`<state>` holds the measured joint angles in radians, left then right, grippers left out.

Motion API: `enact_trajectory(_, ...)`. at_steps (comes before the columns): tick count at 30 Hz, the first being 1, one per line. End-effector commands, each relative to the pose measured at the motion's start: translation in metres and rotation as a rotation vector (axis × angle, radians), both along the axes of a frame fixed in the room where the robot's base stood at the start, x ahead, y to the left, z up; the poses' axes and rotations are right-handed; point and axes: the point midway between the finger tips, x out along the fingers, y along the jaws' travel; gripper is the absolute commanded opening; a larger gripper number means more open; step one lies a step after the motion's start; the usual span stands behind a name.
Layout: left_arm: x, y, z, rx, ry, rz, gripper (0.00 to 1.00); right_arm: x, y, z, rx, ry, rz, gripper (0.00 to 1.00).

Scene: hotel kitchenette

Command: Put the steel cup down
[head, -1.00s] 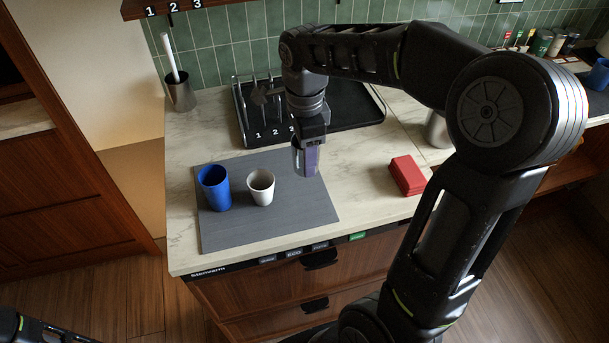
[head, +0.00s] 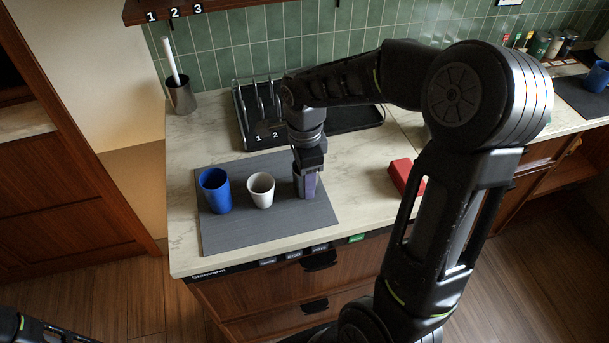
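My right gripper (head: 308,186) points down at the right part of the grey mat (head: 265,231). It is shut on the steel cup (head: 299,184), which is mostly hidden by the fingers. The cup is upright and low over the mat; I cannot tell whether its base touches. A white cup (head: 261,191) stands on the mat just left of it, with a small gap. A blue cup (head: 215,191) stands farther left on the mat. Only a piece of my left arm shows at the bottom left corner; its gripper is out of view.
A black dish rack (head: 350,119) stands behind the mat. A steel holder with a brush (head: 180,97) is at the back left. The mat's front strip is clear.

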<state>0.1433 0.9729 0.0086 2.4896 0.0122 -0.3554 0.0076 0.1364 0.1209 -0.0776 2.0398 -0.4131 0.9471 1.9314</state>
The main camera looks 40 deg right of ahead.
Motion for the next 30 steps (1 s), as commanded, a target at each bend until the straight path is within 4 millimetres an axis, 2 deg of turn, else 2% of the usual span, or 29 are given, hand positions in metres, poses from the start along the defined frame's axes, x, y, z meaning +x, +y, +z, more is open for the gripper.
enact_trajectory(6, 0.0, 0.0, -0.004, -0.001, -0.001, -0.001, 0.36, 0.0, 0.0, -0.004, 0.0, -0.001, 0.0, 0.05)
enact_trajectory(7, 0.0, 0.0, -0.004, -0.001, -0.001, -0.001, 0.36, 0.0, 0.0, -0.004, 0.0, 0.0, 0.0, 0.53)
enact_trajectory(14, 0.0, 0.0, -0.003, -0.001, -0.001, -0.001, 0.36, 0.0, 0.0, -0.003, 0.0, 0.0, 0.0, 0.71)
enact_trajectory(23, 0.0, 0.0, -0.002, -0.001, -0.001, -0.001, 0.36, 0.0, 0.0, -0.002, 0.0, 0.0, 0.0, 0.74)
enact_trajectory(27, 0.0, 0.0, -0.001, 0.0, 0.0, 0.0, 0.36, 0.001, 0.0, 0.005, 0.0, -0.003, 0.0, 0.74)
enact_trajectory(30, 0.0, 0.0, -0.003, -0.001, -0.001, 0.0, 0.36, 0.002, 0.0, 0.017, -0.001, -0.005, 0.0, 0.74)
